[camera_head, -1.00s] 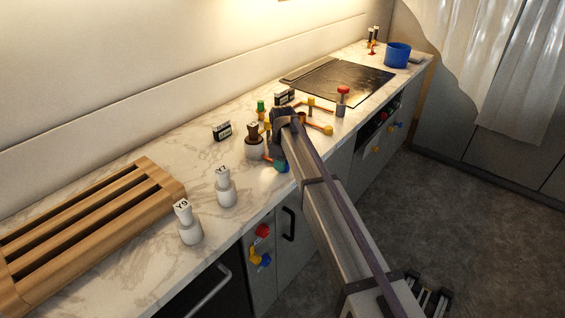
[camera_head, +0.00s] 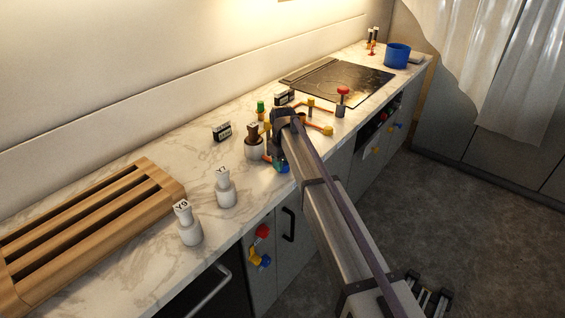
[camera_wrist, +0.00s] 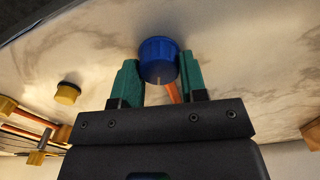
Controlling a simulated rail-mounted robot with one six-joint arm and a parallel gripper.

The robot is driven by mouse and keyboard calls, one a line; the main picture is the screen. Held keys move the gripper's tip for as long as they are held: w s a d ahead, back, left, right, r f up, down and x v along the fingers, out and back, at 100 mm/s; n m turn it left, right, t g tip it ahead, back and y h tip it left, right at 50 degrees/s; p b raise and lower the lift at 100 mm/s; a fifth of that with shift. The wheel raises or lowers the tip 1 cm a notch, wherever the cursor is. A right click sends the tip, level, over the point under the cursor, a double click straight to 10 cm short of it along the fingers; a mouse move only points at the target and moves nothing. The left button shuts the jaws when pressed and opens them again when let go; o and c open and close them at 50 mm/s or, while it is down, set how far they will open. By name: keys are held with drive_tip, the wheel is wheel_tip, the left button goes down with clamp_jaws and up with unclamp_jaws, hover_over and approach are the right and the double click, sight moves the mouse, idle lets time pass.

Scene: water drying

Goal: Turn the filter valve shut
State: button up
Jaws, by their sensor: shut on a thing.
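A blue ribbed valve knob (camera_wrist: 158,58) sits between the two green fingers of my gripper (camera_wrist: 159,72) in the wrist view. The fingers are shut on its sides. A pale mark shows on the knob's near edge, and an orange pipe (camera_wrist: 173,93) runs from beneath it. In the head view, my gripper (camera_head: 281,164) is low over the counter's front edge, and my arm hides most of the knob. I cannot read a label that names this knob as the filter valve.
Yellow knobs (camera_head: 328,130) and a red-topped valve (camera_head: 342,101) stand beyond my gripper on the marble counter. White bottles labelled Y7 (camera_head: 225,190) and Y9 (camera_head: 189,226) and a wooden slatted rack (camera_head: 90,230) stand to the left. A brown-topped jar (camera_head: 254,146) is close by.

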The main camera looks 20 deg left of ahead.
sight(284, 163)
drive_tip(key=m, duration=0.7)
drive_tip(key=shift+d, duration=0.1)
drive_tip(key=m, duration=0.6)
drive_tip(key=shift+w+d+m, duration=0.1)
drive_tip(key=shift+m, duration=0.3)
drive_tip(key=o, duration=0.9)
wheel_tip(284, 163, up, 11)
drive_tip(key=p, duration=1)
drive_tip(key=shift+f+p, duration=0.1)
drive_tip(key=shift+p, duration=0.3)
